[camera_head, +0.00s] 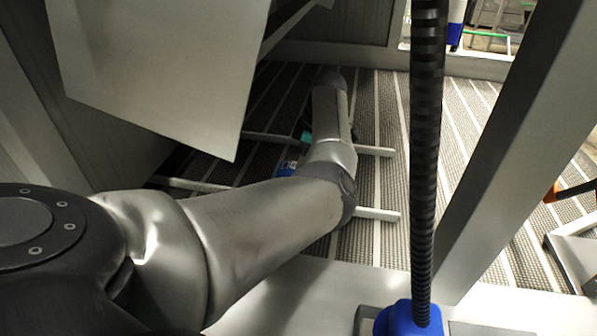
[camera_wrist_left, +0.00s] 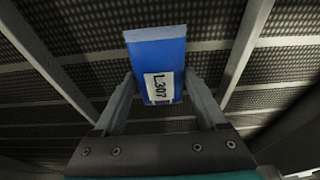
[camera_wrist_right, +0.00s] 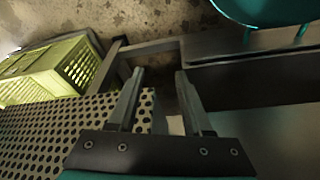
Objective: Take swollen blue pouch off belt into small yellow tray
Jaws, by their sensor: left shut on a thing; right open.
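My left gripper (camera_wrist_left: 161,80) is shut on a blue pouch (camera_wrist_left: 158,56) with a white label reading L307. The pouch stands out lengthwise between the fingers, over the dark ribbed belt (camera_wrist_left: 85,83). In the head view a bit of the blue pouch (camera_head: 287,168) shows beside my left arm, which hides most of the gripper. Whether the pouch touches the belt is hard to tell. My right gripper (camera_wrist_right: 158,80) is open and empty. A yellow-green slatted container (camera_wrist_right: 58,68) lies left of it in the right wrist view; I cannot tell whether it is the small yellow tray.
Pale rails (camera_head: 375,214) cross the belt near my left arm. A large grey panel (camera_head: 165,75) hangs at upper left. A black ribbed hose (camera_head: 425,150) and a slanted grey post (camera_head: 510,150) stand right. A perforated surface (camera_wrist_right: 60,135) lies beside my right gripper.

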